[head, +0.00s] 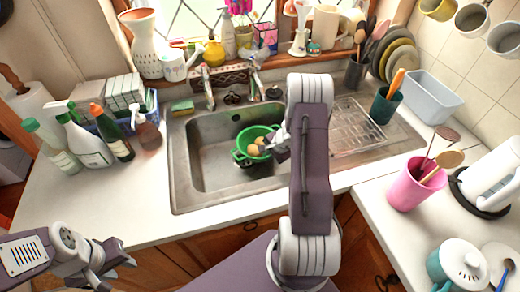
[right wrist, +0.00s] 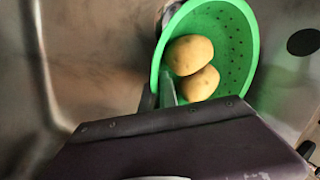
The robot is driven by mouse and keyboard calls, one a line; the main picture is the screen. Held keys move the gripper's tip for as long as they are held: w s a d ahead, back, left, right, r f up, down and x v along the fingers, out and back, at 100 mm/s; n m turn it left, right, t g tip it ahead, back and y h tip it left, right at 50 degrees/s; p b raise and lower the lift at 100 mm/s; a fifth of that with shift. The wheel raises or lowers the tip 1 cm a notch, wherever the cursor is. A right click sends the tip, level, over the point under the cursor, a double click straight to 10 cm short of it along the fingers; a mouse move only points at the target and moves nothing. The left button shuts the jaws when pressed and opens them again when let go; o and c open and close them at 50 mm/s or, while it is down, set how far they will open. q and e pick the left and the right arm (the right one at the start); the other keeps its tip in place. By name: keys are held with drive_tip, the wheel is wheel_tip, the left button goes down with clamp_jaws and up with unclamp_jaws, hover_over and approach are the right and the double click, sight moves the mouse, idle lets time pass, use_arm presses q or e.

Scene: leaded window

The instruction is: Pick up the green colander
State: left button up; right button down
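The green colander (head: 254,144) is in the sink basin with round yellowish potatoes (head: 257,146) inside. In the right wrist view the colander (right wrist: 240,50) holds two potatoes (right wrist: 190,54). My right gripper (head: 277,144) is at the colander's right side in the head view. In the right wrist view its fingers (right wrist: 159,93) sit on either side of the rim, one inside and one outside, closed against it. Whether the colander touches the basin floor is unclear. My left gripper (head: 120,275) is open and empty, low at the left, away from the colander.
The steel sink (head: 205,165) has a faucet (head: 208,88) behind it and a ribbed drainer (head: 355,125) at right. Bottles (head: 85,145) stand on the left counter. A pink cup (head: 408,188) and a white kettle (head: 490,180) stand at right. The front-left counter is clear.

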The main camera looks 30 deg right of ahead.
drive_tip(key=shift+s, duration=0.1)
wheel_tip(320, 180, up, 10)
drive_tip(key=p, duration=0.5)
drive_tip(key=shift+f, duration=0.15)
drive_tip(key=shift+r, duration=0.2)
drive_tip(key=shift+f, duration=0.1)
